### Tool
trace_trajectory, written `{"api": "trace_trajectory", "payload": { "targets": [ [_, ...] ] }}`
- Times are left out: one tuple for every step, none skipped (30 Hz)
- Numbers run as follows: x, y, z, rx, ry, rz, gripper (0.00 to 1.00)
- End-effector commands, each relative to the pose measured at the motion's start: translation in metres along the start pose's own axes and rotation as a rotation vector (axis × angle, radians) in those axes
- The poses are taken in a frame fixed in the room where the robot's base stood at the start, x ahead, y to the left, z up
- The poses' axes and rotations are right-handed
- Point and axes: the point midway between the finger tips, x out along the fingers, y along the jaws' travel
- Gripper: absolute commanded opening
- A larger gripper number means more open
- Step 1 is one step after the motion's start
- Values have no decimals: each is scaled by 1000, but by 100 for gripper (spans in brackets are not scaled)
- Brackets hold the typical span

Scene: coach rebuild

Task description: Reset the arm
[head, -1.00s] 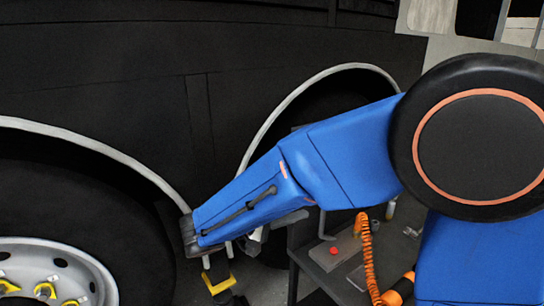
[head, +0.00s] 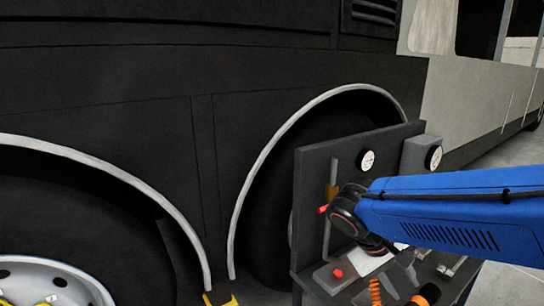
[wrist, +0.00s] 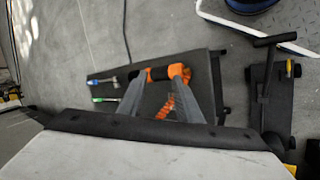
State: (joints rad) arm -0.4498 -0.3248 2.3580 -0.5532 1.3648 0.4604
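My blue arm (head: 450,220) reaches in from the right edge of the head view, ending in a dark joint (head: 350,208) in front of a tool cart. My gripper is hidden or not distinct in the head view. In the wrist view its two grey fingers point up the picture with a gap between them (wrist: 168,80). It looks open. An orange tool and coiled hose (wrist: 168,104) show behind and between the fingertips; they appear to lie on the cart beyond, and I see no grip on them.
The cart's upright panel (head: 310,185) carries gauges (head: 367,160); its deck has a red button (head: 338,273) and an orange coil (head: 375,291). A black coach side (head: 120,90) and wheel (head: 60,285) are at left. A black tool with a T-handle (wrist: 268,85) shows right in the wrist view.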

Motion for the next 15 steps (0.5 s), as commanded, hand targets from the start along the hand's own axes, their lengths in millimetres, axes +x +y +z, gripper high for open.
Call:
{"api": "trace_trajectory", "payload": {
  "targets": [
    [3,2,9,18,7,-42,32],
    [5,2,13,23,11,-67,32],
    [7,1,19,32,19,-99,32],
    [8,1,22,39,26,-122,32],
    [10,0,26,47,33,-146,32],
    [11,-1,31,57,45,-177,32],
    [12,-2,35,64,53,-199,32],
    [12,-2,38,72,64,-221,32],
    [13,-4,42,83,78,-249,32],
    [13,-4,45,93,91,-270,32],
    [14,-5,48,101,101,-290,32],
    [14,-6,52,114,119,-316,32],
    [14,-7,54,123,133,-335,32],
    [14,-8,57,134,148,-354,32],
    [13,-9,60,147,168,-376,32]
  ]
}}
